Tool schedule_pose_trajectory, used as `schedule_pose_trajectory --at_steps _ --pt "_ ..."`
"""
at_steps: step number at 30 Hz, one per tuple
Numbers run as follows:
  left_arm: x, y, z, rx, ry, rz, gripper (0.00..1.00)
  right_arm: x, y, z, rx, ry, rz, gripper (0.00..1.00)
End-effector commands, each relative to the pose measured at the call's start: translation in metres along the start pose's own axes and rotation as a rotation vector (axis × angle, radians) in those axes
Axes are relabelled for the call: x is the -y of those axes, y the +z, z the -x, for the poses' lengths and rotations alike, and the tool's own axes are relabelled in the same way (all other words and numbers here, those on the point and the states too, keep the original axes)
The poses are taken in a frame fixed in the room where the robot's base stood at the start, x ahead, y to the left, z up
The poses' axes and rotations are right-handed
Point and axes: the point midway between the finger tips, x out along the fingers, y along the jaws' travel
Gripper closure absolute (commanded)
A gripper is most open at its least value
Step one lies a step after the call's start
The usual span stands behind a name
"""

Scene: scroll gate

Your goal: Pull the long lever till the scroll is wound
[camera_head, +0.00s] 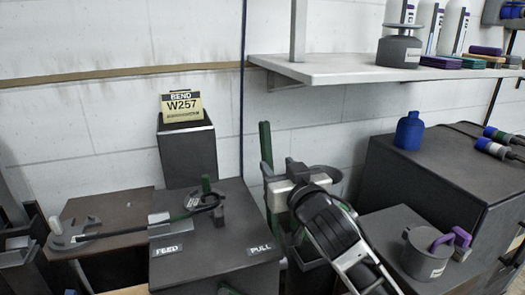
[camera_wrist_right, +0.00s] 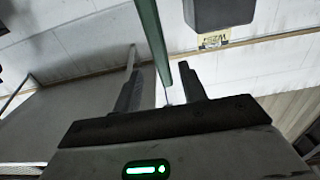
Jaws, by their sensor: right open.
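The long lever (camera_head: 265,145) is a green upright bar right of the bending bench, with its top standing above my right gripper (camera_head: 279,181). My right gripper is open at the lever. In the right wrist view the green lever (camera_wrist_right: 150,38) runs down between the spread fingers (camera_wrist_right: 162,78); contact cannot be told. A dark rod (camera_head: 130,234) lies across the bench (camera_head: 205,262), and its right end meets a dark curved piece (camera_head: 207,203) beside a short green post. How far the scroll is wound is hard to tell. My left gripper is not seen.
A dark pillar (camera_head: 187,150) with a "W257" sign (camera_head: 182,107) stands behind the bench. A shelf (camera_head: 335,68) hangs above. A grey pot (camera_head: 423,256) with a purple handle and a dark cabinet (camera_head: 430,170) with a blue bottle (camera_head: 409,132) are at right.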

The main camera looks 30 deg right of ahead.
Motion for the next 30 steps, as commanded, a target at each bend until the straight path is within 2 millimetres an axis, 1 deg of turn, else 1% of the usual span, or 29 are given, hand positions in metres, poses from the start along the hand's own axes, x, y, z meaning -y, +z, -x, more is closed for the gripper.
schedule_pose_trajectory --at_steps 1,6,9,12,15,18,26,27,29,30 --pt "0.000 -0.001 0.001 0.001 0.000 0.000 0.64 0.000 -0.002 -0.013 -0.001 0.001 0.000 0.58" --pt "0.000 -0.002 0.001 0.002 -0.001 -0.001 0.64 0.000 -0.001 -0.049 0.000 0.001 0.001 0.58" --pt "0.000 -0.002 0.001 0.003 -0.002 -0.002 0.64 0.000 0.000 -0.067 0.001 0.000 -0.001 0.58" --pt "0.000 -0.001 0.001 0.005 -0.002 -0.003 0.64 0.001 0.000 -0.081 0.000 -0.001 0.000 0.58" --pt "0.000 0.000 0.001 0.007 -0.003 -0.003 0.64 0.000 0.001 -0.091 0.002 -0.001 0.000 0.58" --pt "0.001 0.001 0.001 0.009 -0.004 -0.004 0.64 0.000 0.001 -0.096 0.001 -0.001 0.000 0.58" --pt "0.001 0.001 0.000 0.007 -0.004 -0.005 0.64 0.001 0.001 -0.097 0.002 -0.002 0.000 0.58" --pt "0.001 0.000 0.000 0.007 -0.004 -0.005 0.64 0.001 0.001 -0.097 0.002 -0.002 0.000 0.61" --pt "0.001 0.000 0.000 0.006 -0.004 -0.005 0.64 0.001 0.001 -0.097 0.002 -0.002 0.000 0.78" --pt "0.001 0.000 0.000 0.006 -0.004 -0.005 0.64 0.001 0.001 -0.097 0.002 -0.002 0.000 0.89"
